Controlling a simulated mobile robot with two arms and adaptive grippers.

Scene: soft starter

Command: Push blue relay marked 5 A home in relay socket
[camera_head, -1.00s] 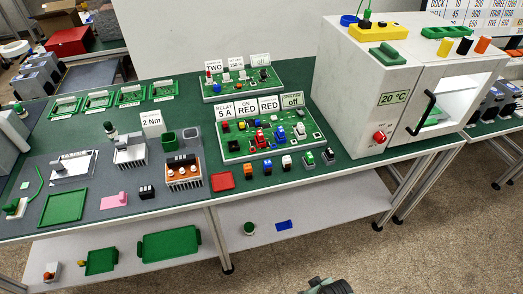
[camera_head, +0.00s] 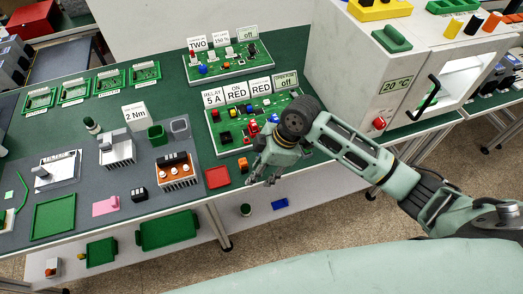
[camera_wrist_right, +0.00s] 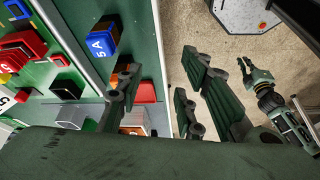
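The blue relay marked 5 A (camera_wrist_right: 102,41) stands on the green table beside the circuit board in the right wrist view, apart from any socket. In the head view my right gripper covers it. A black square part on the board (camera_wrist_right: 66,89) may be the relay socket; I cannot tell for sure. My right gripper (camera_head: 262,172) hangs over the table's front edge in the head view. In the right wrist view its fingers (camera_wrist_right: 158,95) are apart with nothing between them, the left finger close to an orange block. My left gripper (camera_wrist_right: 248,70) shows small in the right wrist view, its opening unclear.
The circuit board with cards (camera_head: 222,150) carries red and blue parts and a 5 A card. An orange block (camera_head: 243,165) and a red tray (camera_head: 217,177) sit near the front edge. A white oven (camera_head: 397,85) stands at right. My right forearm blocks part of the view.

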